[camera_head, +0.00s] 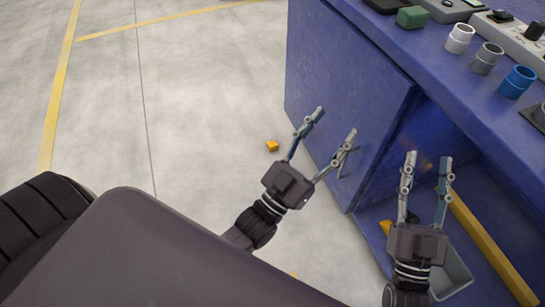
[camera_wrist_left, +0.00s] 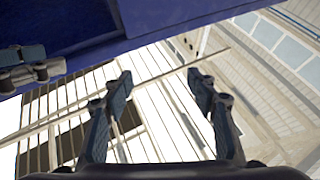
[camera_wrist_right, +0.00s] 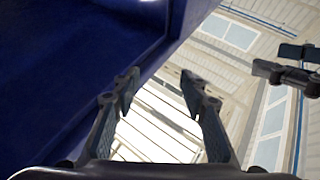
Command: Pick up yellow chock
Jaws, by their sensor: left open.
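A small yellow chock (camera_head: 272,146) lies on the grey floor, left of the blue workbench. My left gripper (camera_head: 336,122) is open and empty, up and right of the chock in the head view and apart from it. A second yellow piece (camera_head: 385,227) shows beside my right gripper, partly hidden; I cannot tell its full shape. My right gripper (camera_head: 428,158) is open and empty in front of the bench's open compartment. In the left wrist view my left fingers (camera_wrist_left: 160,82) are spread with nothing between them. My right fingers (camera_wrist_right: 160,82) are also apart in the right wrist view. Neither wrist view shows a chock.
The blue workbench (camera_head: 345,95) fills the right side, close to both grippers. On its top stand a white pipe (camera_head: 460,38), a grey pipe (camera_head: 486,58) and a blue pipe (camera_head: 517,81). A yellow bar (camera_head: 490,245) and a grey bin (camera_head: 455,272) are low right. Floor to the left is clear.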

